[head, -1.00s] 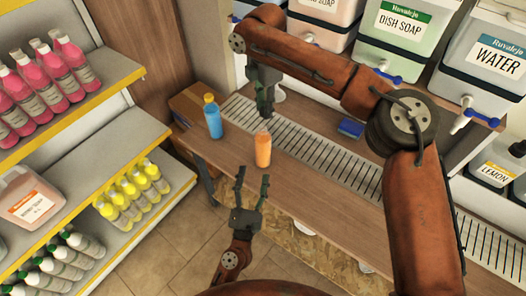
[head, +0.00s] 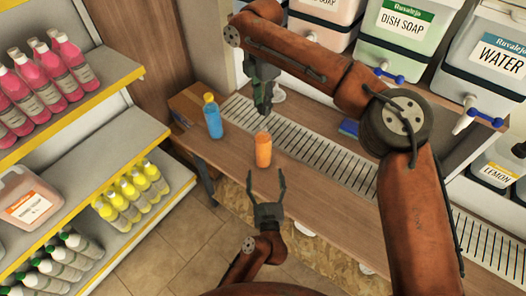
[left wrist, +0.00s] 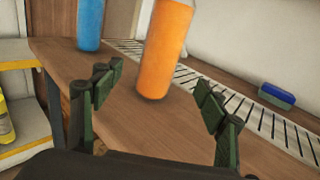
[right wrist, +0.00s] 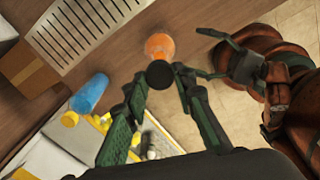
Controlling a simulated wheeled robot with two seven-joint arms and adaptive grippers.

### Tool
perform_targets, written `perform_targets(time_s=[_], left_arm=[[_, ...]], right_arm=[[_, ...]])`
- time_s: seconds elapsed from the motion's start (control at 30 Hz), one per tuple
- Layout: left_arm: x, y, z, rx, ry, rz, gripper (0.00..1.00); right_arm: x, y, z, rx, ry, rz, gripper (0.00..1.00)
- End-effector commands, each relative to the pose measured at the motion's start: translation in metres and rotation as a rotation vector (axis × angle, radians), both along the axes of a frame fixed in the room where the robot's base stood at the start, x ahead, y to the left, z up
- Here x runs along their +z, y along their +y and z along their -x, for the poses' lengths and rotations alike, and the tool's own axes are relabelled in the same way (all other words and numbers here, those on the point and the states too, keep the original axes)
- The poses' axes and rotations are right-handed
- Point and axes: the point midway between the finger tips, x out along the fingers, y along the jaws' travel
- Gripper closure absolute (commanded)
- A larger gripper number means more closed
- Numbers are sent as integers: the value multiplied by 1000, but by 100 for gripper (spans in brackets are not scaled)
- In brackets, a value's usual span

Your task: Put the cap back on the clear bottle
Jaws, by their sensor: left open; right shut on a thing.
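The clear bottle (head: 263,152), filled with orange liquid, stands upright and uncapped on the wooden counter (head: 222,165). It also shows in the left wrist view (left wrist: 164,50), beyond the fingertips. My left gripper (head: 267,173) is open and empty, in front of the bottle with its fingers pointing at it. My right gripper (head: 263,108) is above and behind the bottle in the head view, shut on a small dark round cap (right wrist: 184,75). In the right wrist view the cap overlaps the bottle's near edge (right wrist: 159,47); I cannot tell the gap between them.
A blue bottle with a yellow cap (head: 213,118) stands left of the orange one. Drums with taps line the back. A shelf of bottles (head: 70,110) is at left.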

Motion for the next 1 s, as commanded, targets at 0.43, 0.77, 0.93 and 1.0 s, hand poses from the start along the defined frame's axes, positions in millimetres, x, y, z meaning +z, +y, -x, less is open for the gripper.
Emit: perform_targets(time_s=[0.43,0.77,0.93,1.0], left_arm=[[1,5,-78,-1,-3,-3,33],[0,7,-109,-1,-1,-1,33],[0,8,-111,-1,0,-1,33],[0,8,-111,-1,0,-1,33]], right_arm=[[0,0,0,0,0,0,82],[0,0,0,0,0,0,82],[0,0,0,0,0,0,82],[0,0,0,0,0,0,82]])
